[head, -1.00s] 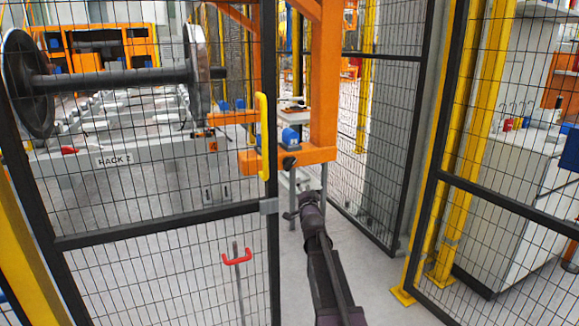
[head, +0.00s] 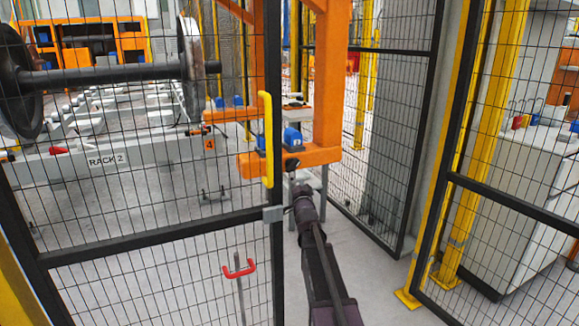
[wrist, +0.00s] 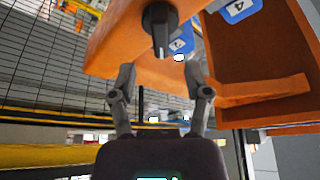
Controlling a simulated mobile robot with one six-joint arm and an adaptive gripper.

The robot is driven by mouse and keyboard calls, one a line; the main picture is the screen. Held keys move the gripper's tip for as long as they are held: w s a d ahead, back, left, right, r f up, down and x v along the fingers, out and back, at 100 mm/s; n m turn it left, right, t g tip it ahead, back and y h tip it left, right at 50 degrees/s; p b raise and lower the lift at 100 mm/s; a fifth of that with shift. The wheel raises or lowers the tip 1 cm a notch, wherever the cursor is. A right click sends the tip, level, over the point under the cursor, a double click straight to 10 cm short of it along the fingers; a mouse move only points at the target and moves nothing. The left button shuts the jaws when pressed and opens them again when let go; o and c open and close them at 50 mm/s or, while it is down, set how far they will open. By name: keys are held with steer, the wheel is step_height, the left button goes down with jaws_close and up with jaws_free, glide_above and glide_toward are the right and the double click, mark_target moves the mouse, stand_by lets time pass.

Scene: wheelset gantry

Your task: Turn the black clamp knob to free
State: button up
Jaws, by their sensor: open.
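The black clamp knob (wrist: 159,28) is on the orange beam, seen at the top centre of the wrist view. Its grip bar points downward in that picture. In the head view the knob (head: 291,164) is a small dark spot on the front of the orange beam (head: 322,156). My gripper (wrist: 160,72) is open and empty, with its fingertips below the knob in the wrist view and apart from it. In the head view my gripper (head: 301,190) is just below the knob, small and dark, its fingers hard to make out.
Blue blocks, one marked 4 (wrist: 238,10), sit by the beam. A mesh gate with a yellow handle (head: 266,140) stands left of my arm. A wheelset (head: 110,72) is behind it. More mesh fence and a white cabinet (head: 530,200) are right. Open floor lies between.

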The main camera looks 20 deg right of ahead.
mark_target(295, 168)
steer(key=shift+w, duration=0.15)
steer(key=shift+p+x, duration=1.05)
steer(key=shift+x, duration=2.65)
steer(key=c, duration=0.9)
